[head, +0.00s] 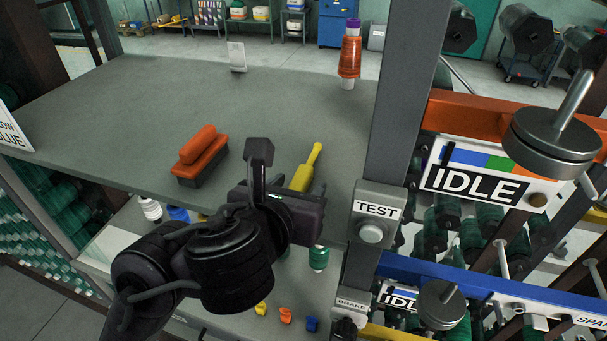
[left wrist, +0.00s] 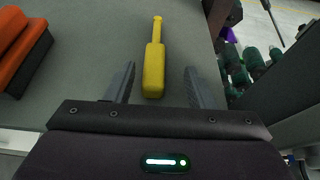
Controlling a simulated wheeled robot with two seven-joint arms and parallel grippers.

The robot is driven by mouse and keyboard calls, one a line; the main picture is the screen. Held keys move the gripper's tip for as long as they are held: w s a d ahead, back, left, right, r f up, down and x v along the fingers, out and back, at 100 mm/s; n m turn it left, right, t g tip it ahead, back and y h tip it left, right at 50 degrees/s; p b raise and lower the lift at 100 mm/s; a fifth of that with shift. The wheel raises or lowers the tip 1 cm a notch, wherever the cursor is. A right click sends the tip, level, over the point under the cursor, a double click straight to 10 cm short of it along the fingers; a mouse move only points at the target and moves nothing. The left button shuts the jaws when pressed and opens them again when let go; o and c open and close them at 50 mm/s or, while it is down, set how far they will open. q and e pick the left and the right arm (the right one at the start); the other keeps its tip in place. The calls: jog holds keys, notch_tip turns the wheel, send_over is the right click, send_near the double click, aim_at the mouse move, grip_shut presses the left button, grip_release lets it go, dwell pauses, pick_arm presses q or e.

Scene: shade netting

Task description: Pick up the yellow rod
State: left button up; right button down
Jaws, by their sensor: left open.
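The yellow rod (head: 306,170) lies on the grey table, just beyond my left gripper in the head view. It has a thick near part and a thinner far end with a small knob. In the left wrist view the yellow rod (left wrist: 154,62) points away from me, its thick near end around the level of the fingertips. My left gripper (left wrist: 158,80) is open, with one finger on each side of the rod's near end and gaps on both sides. In the head view my left gripper (head: 290,185) partly hides the rod's near end. My right gripper is not in view.
An orange brush-like block (head: 201,152) lies left of the gripper. A grey post with a TEST button box (head: 376,213) stands close on the right, beside IDLE panels (head: 476,184). An orange cone-shaped item (head: 349,56) stands at the table's far right. The table's middle (head: 180,95) is clear.

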aim_at(304, 172)
pick_arm(q)
jog(key=shift+w+a+x, duration=0.1)
jog(key=shift+a+x, duration=0.1)
jog(key=shift+x, duration=1.25)
jog(key=shift+w+a+x, duration=0.1)
jog(key=shift+a+x, duration=0.1)
jog(key=shift+x, duration=1.3)
jog(key=shift+r, duration=0.2)
jog(key=shift+s+d, duration=0.1)
jog(key=shift+c, duration=1.3)
grip_shut()
jog(key=shift+r, duration=0.15)
